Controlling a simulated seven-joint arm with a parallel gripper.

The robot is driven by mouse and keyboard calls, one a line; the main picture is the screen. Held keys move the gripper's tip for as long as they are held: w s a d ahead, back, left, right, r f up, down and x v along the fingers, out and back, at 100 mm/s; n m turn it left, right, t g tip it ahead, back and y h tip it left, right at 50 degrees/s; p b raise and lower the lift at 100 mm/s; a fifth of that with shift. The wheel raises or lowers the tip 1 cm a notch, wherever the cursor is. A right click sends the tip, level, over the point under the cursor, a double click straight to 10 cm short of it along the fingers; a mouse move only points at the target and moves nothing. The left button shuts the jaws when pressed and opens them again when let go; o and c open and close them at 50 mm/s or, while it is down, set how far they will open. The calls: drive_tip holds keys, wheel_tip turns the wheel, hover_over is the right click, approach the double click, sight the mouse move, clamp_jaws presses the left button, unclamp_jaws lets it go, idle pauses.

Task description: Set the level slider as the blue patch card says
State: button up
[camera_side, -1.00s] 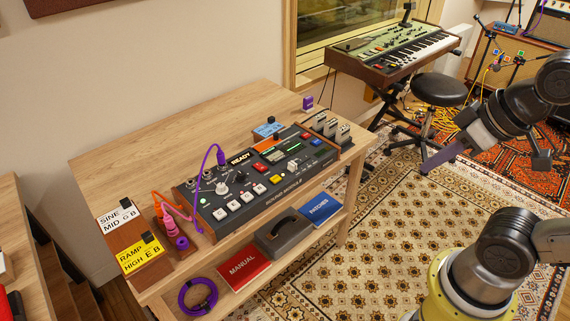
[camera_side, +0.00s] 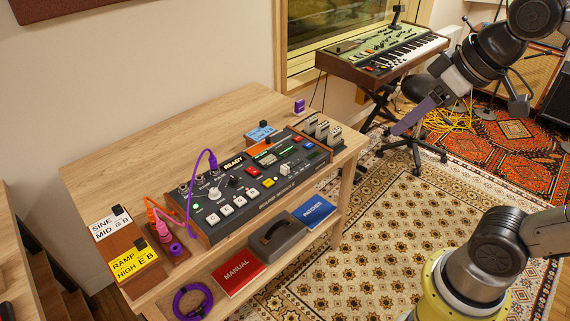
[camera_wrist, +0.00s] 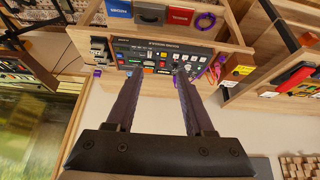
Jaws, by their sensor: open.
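The sound module (camera_side: 255,180), a dark console with wooden ends, lies on the wooden desk. A white slider cap (camera_side: 284,168) stands on its right half; I cannot tell for sure that it is the level slider. A small blue card (camera_side: 260,132) with a black block on it stands behind the console; its writing is too small to read. My gripper (camera_side: 400,129) is in the air right of the desk, apart from everything. In the wrist view my gripper (camera_wrist: 158,74) has its two long dark fingers wide apart, empty, with the console (camera_wrist: 160,58) beyond them.
Yellow and white cards (camera_side: 132,258) lie at the desk's left. Grey modules (camera_side: 322,130) stand at its right. A shelf below holds a red manual (camera_side: 238,272) and grey case (camera_side: 278,234).

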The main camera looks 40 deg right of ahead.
drive_tip(key=w+r, duration=0.3)
drive_tip(key=w, duration=0.3)
drive_tip(key=g, duration=0.6)
hover_over(285, 166)
wheel_tip(285, 166, down, 22)
wheel_tip(285, 166, down, 14)
drive_tip(key=shift+r, duration=0.1)
clamp_jaws()
